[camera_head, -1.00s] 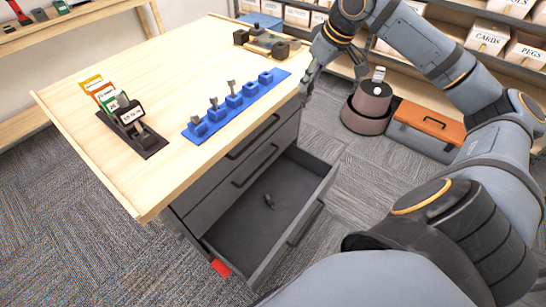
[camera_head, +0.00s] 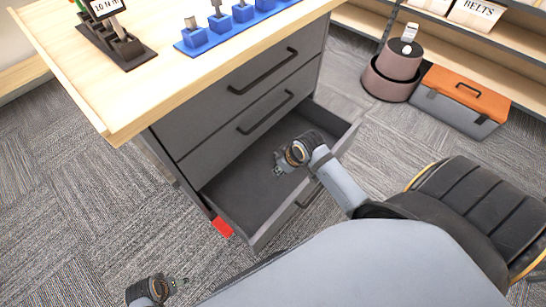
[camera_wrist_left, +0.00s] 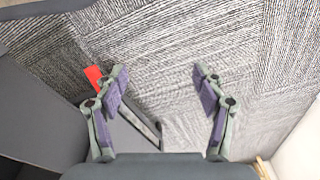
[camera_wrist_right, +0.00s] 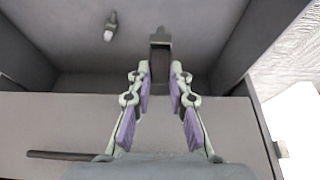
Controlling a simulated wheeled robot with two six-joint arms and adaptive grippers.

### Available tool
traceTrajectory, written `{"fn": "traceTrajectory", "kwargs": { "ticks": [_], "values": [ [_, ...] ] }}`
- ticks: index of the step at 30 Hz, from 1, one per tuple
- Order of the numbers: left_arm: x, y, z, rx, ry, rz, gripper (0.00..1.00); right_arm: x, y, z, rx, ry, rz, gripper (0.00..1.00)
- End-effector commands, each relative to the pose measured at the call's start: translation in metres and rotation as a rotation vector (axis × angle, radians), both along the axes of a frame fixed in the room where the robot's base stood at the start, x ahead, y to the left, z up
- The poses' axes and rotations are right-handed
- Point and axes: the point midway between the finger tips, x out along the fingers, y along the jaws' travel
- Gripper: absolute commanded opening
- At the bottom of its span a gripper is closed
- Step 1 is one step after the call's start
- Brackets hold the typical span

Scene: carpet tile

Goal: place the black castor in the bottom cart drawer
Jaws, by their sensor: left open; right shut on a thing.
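The bottom cart drawer (camera_head: 232,190) is pulled open below the wooden top. My right gripper (camera_head: 281,163) is over the drawer, pointing down into it. In the right wrist view the right gripper (camera_wrist_right: 160,76) is shut on the black castor (camera_wrist_right: 160,58), a dark wheel with a grey fitting. In the head view the castor is mostly hidden by the gripper, and its height above the drawer floor is unclear. A small grey thing with a pale end (camera_wrist_right: 110,28) lies in the drawer. My left gripper (camera_head: 183,282) is open and empty, low in front of the cart.
Two shut drawers (camera_head: 265,85) are above the open one. A red tab (camera_head: 222,227) sticks out at the cart's foot. A blue rack (camera_head: 240,25) stands on the top. A grey-orange toolbox (camera_head: 460,95) and a round brownish bin (camera_head: 392,75) are on the carpet at right.

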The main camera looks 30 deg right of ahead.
Motion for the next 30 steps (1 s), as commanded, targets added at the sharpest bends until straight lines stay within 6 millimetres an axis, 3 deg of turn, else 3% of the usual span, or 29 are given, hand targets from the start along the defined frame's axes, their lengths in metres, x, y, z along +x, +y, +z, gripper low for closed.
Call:
{"fn": "traceTrajectory", "kwargs": {
  "ticks": [1, 4, 9, 13, 16, 19, 26, 30],
  "values": [
    [0.004, -0.004, 0.007, -0.006, -0.005, -0.004, 0.7, -0.003, 0.003, -0.017, 0.002, 0.001, -0.002, 0.0],
    [0.006, -0.009, 0.034, -0.015, 0.0, -0.01, 0.7, -0.008, 0.007, -0.03, -0.001, 0.001, -0.007, 0.0],
    [0.005, -0.014, 0.061, -0.022, 0.004, -0.016, 0.7, -0.012, 0.01, -0.038, -0.002, 0.0, -0.011, 0.0],
    [0.005, -0.015, 0.066, -0.024, 0.006, -0.017, 0.7, -0.012, 0.01, -0.038, -0.003, 0.0, -0.011, 0.0],
    [0.004, -0.016, 0.073, -0.027, 0.005, -0.019, 0.7, -0.005, 0.007, -0.043, -0.004, 0.0, -0.011, 0.0],
    [0.0, -0.021, 0.091, -0.036, 0.003, -0.026, 0.7, 0.015, -0.002, -0.054, -0.006, -0.002, -0.013, 0.0],
    [0.007, -0.034, 0.052, -0.091, -0.133, -0.032, 0.7, 0.077, -0.028, -0.086, -0.004, -0.001, -0.014, 0.0],
    [0.012, -0.041, 0.032, -0.123, -0.232, -0.028, 0.7, 0.098, -0.037, -0.118, -0.002, 0.001, -0.012, 0.0]
  ]
}}
